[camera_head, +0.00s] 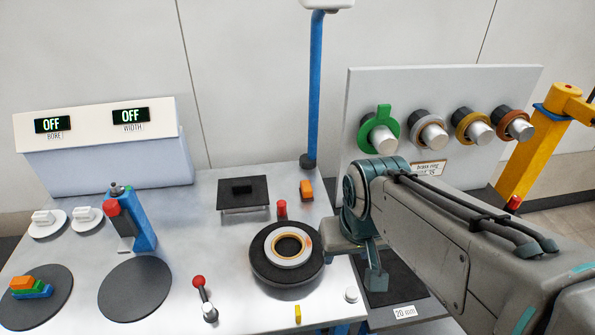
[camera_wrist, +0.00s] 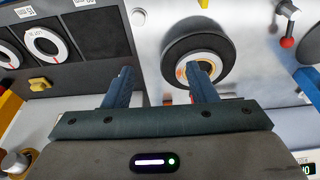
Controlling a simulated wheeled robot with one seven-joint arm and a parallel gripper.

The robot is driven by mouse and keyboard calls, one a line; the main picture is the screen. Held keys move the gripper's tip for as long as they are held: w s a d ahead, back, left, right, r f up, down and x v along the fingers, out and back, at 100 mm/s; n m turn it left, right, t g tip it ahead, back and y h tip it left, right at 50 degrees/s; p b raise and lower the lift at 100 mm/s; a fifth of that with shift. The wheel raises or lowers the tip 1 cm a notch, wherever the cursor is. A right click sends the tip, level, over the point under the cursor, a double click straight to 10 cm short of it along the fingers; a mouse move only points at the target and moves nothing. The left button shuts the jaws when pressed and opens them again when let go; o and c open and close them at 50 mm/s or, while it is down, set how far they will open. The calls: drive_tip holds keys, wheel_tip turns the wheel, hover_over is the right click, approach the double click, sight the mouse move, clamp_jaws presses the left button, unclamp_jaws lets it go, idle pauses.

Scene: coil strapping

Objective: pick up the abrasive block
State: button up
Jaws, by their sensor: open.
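No block in view is plainly marked as the abrasive block. One candidate is a small orange block (camera_head: 306,190) at the back of the bench, right of the dark square plate. Another is a dark block (camera_head: 241,188) lying on that plate. My gripper (camera_head: 374,277) hangs over the right side of the bench, to the right of the black round stand, apart from both blocks. In the wrist view its two fingers (camera_wrist: 160,74) are spread with nothing visible between them. The right finger there partly covers the ring on the stand.
A ring (camera_head: 288,247) lies on the black stand (camera_head: 262,276). A red-knobbed lever (camera_head: 203,292) stands to its left. A blue post (camera_head: 315,95) rises behind. A peg panel (camera_head: 440,88) with several ringed pegs stands behind my arm.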

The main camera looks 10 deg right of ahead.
drive_tip(key=o, duration=0.5)
drive_tip(key=w+r+n, duration=0.1)
drive_tip(key=w, duration=0.1)
drive_tip(key=w+r+n, duration=0.1)
drive_tip(key=w, duration=0.2)
drive_tip(key=w+r+n, duration=0.1)
drive_tip(key=w, duration=0.1)
drive_tip(key=shift+w+n+g+h, duration=0.3)
drive_tip(key=shift+w+g+h, duration=0.1)
drive_tip(key=n+g+h, duration=0.2)
drive_tip(key=n+h, duration=0.2)
drive_tip(key=n, duration=1.1)
hover_over(306, 185)
drive_tip(key=a, duration=0.5)
wheel_tip(306, 185, down, 10)
drive_tip(key=x, duration=0.4)
drive_tip(key=p+x, duration=0.1)
drive_tip(key=x, duration=0.3)
drive_tip(key=shift+w+d, duration=0.1)
drive_tip(key=shift+w, duration=0.15)
drive_tip(key=shift+s+p+x, duration=0.2)
drive_tip(key=shift+p+x, duration=0.25)
drive_tip(key=shift+x, duration=2.15)
